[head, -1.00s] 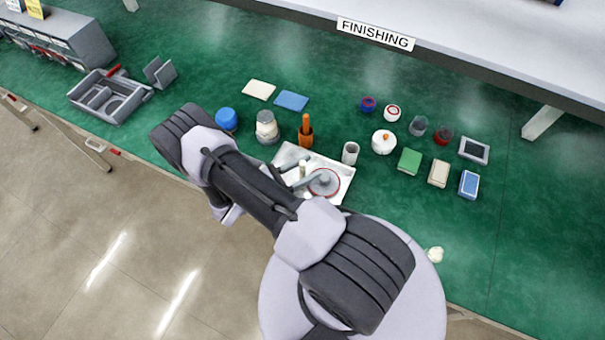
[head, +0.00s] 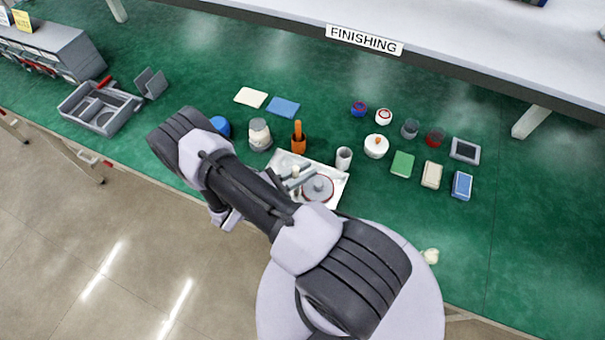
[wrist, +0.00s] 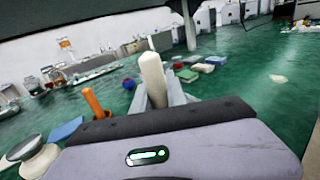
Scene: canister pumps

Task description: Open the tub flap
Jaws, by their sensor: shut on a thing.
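My gripper (head: 291,176) is shut on a cream, rounded peg-like piece (wrist: 152,78). The grey fingers (wrist: 156,103) stand on both sides of it in the wrist view. In the head view the piece (head: 296,172) shows small between the fingers, over a white tray (head: 333,196). A round grey disc (head: 318,187) with a red ring lies on that tray. I cannot tell for sure which thing is the tub or its flap, or whether the held piece belongs to it. My arm hides part of the tray.
Near the tray stand an orange bottle (head: 299,137), a pale jar (head: 259,135) and a grey cup (head: 343,158). A white pot (head: 376,146) and several blocks stand to the right. A grey divided box (head: 70,105) is at left. The green bench is clear at far right.

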